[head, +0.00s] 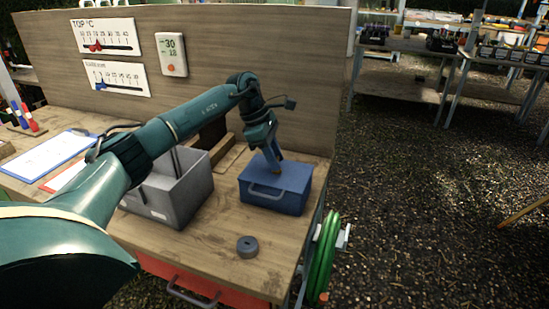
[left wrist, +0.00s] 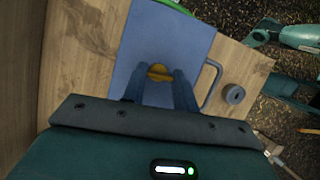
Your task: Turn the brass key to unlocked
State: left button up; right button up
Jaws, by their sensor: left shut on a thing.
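The brass key (left wrist: 160,72) shows in the left wrist view on the top of a blue box, between the tips of my left gripper (left wrist: 162,80). In the head view, the blue box (head: 290,200) stands on the right end of the wooden bench, with a handle on its front. My left gripper (head: 275,162) points down onto the box lid and is shut on the key. The key is hidden in the head view, and its lower part is hidden by the fingers in the wrist view. I cannot tell which way it is turned. My right gripper is not in view.
A grey open bin (head: 180,190) stands left of the box, under my left arm. A dark round ring (head: 247,246) lies near the bench's front edge. A wooden back panel (head: 310,80) rises behind. A green hose (head: 323,258) hangs at the bench's right end.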

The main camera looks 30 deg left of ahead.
pick_arm(q)
jog(key=shift+m, duration=0.6)
jog(key=shift+g, duration=0.3)
jog(key=o, duration=1)
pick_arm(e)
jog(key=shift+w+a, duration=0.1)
pick_arm(q)
jog(key=b+v, duration=0.1)
jog(key=v, duration=1.2)
jog(key=shift+r, duration=0.1)
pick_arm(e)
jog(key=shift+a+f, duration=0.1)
